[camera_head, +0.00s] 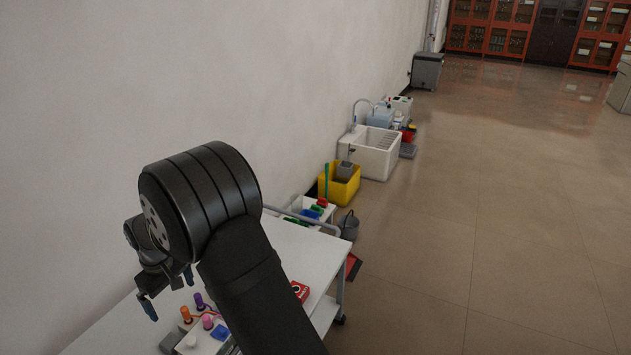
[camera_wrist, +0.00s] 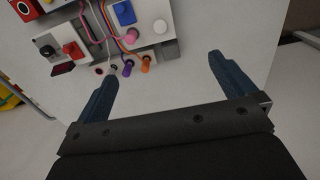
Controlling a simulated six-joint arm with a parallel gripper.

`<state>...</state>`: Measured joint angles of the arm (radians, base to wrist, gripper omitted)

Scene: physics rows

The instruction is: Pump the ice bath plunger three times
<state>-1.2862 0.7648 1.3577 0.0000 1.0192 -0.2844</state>
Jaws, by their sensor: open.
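My gripper (camera_head: 168,292) hangs above the white table (camera_head: 262,262) at the lower left of the head view, its blue fingers pointing down. In the wrist view my gripper (camera_wrist: 163,68) is open, with nothing between its fingers. I cannot tell which part, if any, is the ice bath plunger.
A red box (camera_head: 300,291) lies by the table's right edge. Past the table are a tray with coloured parts (camera_head: 312,212), a yellow bin (camera_head: 340,186) and a white sink (camera_head: 369,154) along the wall. The floor to the right is clear.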

